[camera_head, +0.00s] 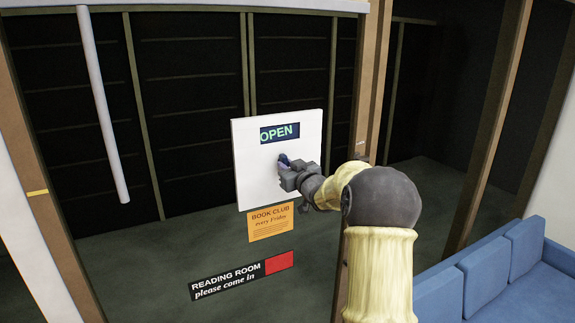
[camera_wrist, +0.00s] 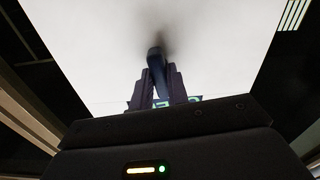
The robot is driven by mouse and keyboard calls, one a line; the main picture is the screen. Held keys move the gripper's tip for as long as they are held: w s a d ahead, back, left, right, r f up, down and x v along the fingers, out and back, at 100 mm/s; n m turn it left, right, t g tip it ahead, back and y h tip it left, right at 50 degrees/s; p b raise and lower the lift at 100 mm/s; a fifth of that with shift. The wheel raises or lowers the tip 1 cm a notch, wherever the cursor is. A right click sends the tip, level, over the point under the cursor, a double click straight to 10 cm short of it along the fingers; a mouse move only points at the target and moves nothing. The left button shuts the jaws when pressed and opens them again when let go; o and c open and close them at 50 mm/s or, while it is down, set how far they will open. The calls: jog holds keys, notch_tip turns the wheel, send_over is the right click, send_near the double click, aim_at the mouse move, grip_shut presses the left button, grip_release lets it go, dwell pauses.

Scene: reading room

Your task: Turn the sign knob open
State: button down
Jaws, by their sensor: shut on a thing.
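The sign is a white square board (camera_head: 251,180) on the glass, with a dark window (camera_head: 280,133) near its top that reads "OPEN" in light green. The sign knob (camera_head: 284,159) is a small dark blue piece below that window, mostly hidden by my gripper in the head view. My gripper (camera_head: 286,168) is at the board's face, shut on the knob. In the wrist view the dark blue knob (camera_wrist: 155,62) stands out from the white board (camera_wrist: 100,45) between the two fingers (camera_wrist: 160,88). Part of the lettering shows low behind the fingers.
An orange "BOOK CLUB" notice (camera_head: 270,222) hangs just below the board. A black and red "READING ROOM please come in" sign (camera_head: 242,276) is lower down. A white vertical bar (camera_head: 102,105) is at left, a wooden post (camera_head: 490,125) and blue sofa (camera_head: 495,270) at right.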

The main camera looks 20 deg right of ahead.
jog(key=shift+f+m, duration=0.15)
jog(key=shift+m, duration=0.45)
jog(key=c, duration=1.4)
grip_release()
jog(key=shift+o, duration=0.2)
jog(key=s+b, duration=0.6)
jog(key=s, duration=1.1)
jog(key=shift+s+d, duration=0.25)
jog(key=shift+d, duration=0.05)
